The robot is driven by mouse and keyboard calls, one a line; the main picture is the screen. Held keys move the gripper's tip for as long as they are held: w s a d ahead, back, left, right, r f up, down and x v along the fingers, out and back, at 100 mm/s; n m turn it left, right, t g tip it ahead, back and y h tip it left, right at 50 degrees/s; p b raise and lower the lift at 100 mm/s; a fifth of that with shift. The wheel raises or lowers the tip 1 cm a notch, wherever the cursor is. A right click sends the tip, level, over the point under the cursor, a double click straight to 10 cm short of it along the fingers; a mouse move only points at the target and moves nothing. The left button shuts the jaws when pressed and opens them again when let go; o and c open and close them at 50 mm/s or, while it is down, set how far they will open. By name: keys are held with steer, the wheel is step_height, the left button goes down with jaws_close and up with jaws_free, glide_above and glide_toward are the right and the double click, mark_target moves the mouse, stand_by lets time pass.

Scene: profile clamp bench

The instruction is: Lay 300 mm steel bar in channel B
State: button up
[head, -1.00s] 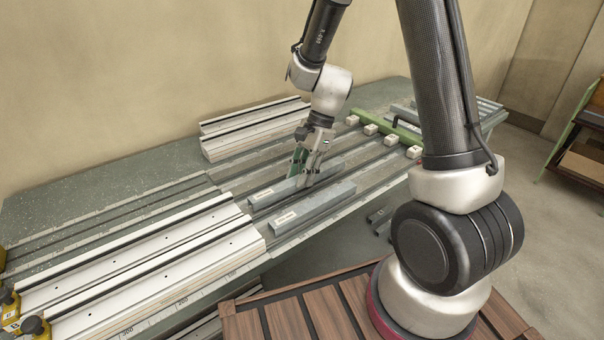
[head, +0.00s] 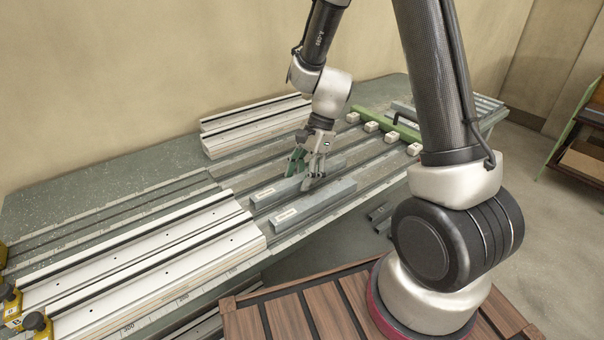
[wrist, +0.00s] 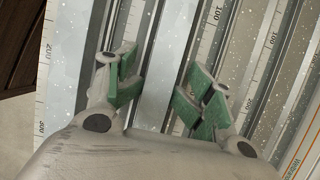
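Two grey steel bars with pale labels lie side by side on the bench, a far bar (head: 268,194) and a near bar (head: 300,213). Their labels are too small to read, so I cannot tell which is the 300 mm one. My gripper (head: 306,177) is over the bars with fingers pointing down. In the wrist view its green-padded fingers (wrist: 160,98) stand apart on either side of a grey bar (wrist: 172,60), with no clear contact. Another bar (wrist: 72,55) lies to the left. Long white channels (head: 150,245) lie at the left; I cannot tell which is channel B.
Yellow clamps (head: 12,305) stand at the left end of the channels. A green rail (head: 385,124) with white blocks (head: 388,139) crosses the bench to the right. White profiles (head: 255,125) lie at the back. The bench's far left (head: 90,190) is clear.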

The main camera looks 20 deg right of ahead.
steer(key=shift+r, duration=0.15)
steer(key=shift+w+r, duration=0.15)
steer(key=shift+r, duration=0.2)
steer(key=v, duration=1.1)
steer(key=s+d+r+n+t+h, duration=0.2)
steer(key=s+d+r+n, duration=0.3)
steer(key=s, duration=0.5)
steer(key=s+d+r+n+t+h, duration=0.2)
steer(key=s+d+r+n+t, duration=0.1)
steer(key=s+d+r+n, duration=0.3)
steer(key=s+r+n, duration=0.2)
steer(key=s+n, duration=0.1)
steer(key=s, duration=0.1)
steer(key=shift+s+t, duration=0.2)
steer(key=shift+t, duration=0.2)
